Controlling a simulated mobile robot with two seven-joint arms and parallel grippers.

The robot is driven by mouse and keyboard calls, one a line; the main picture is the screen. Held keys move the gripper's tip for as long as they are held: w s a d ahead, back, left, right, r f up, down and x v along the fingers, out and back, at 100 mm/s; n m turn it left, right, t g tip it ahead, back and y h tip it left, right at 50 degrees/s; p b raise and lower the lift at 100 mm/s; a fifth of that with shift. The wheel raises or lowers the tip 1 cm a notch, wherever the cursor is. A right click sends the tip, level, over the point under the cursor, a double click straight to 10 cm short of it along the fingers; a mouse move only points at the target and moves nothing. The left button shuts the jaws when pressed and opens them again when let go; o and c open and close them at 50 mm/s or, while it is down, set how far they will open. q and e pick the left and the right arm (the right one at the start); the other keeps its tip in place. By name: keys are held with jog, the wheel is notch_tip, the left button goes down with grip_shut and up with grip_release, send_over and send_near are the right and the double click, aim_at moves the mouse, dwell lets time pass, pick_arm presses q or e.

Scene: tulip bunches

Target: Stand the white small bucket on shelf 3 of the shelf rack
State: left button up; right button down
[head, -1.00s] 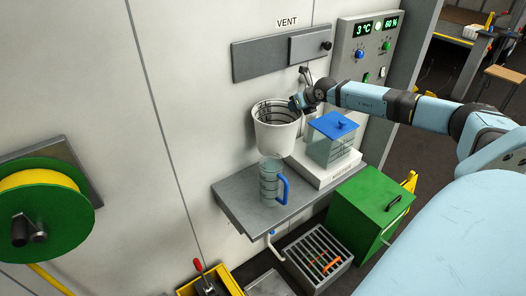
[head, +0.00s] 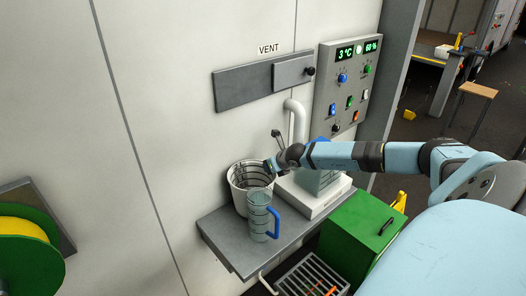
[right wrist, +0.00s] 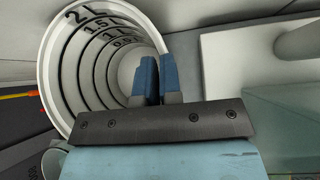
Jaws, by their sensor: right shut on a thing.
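The white small bucket (head: 238,196), with dark level marks inside, is at the back of a grey wall ledge (head: 222,238), behind a clear jug. The jug hides part of its lower side, so I cannot tell whether its base touches the ledge. My right gripper (head: 273,165) reaches in from the right and is shut on the bucket's right rim. In the right wrist view the bucket (right wrist: 62,75) opens toward the camera, its rim beside the blue fingers (right wrist: 157,78). My left gripper and a shelf rack are not in view.
The clear jug (head: 258,208) with a blue handle stands in front of the bucket. A white scale (head: 318,203) bearing a blue-lidded container is close on the right. A green box (head: 358,235) and a pipe (head: 297,120) are near. The ledge's front left is bare.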

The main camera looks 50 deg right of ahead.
jog(key=shift+w+a+f, duration=0.1)
jog(key=shift+a+f, duration=0.2)
jog(key=shift+f, duration=0.1)
jog(key=shift+d+f, duration=0.15)
jog(key=shift+f, duration=0.05)
jog(key=shift+s+d+f, duration=0.15)
jog(key=shift+s+d, duration=0.05)
jog(key=shift+d, duration=0.3)
jog(key=c, duration=1.4)
grip_release()
jog(key=shift+s, duration=0.1)
jog(key=shift+o, duration=0.5)
jog(key=shift+a+r, duration=0.2)
jog(key=shift+a, duration=0.1)
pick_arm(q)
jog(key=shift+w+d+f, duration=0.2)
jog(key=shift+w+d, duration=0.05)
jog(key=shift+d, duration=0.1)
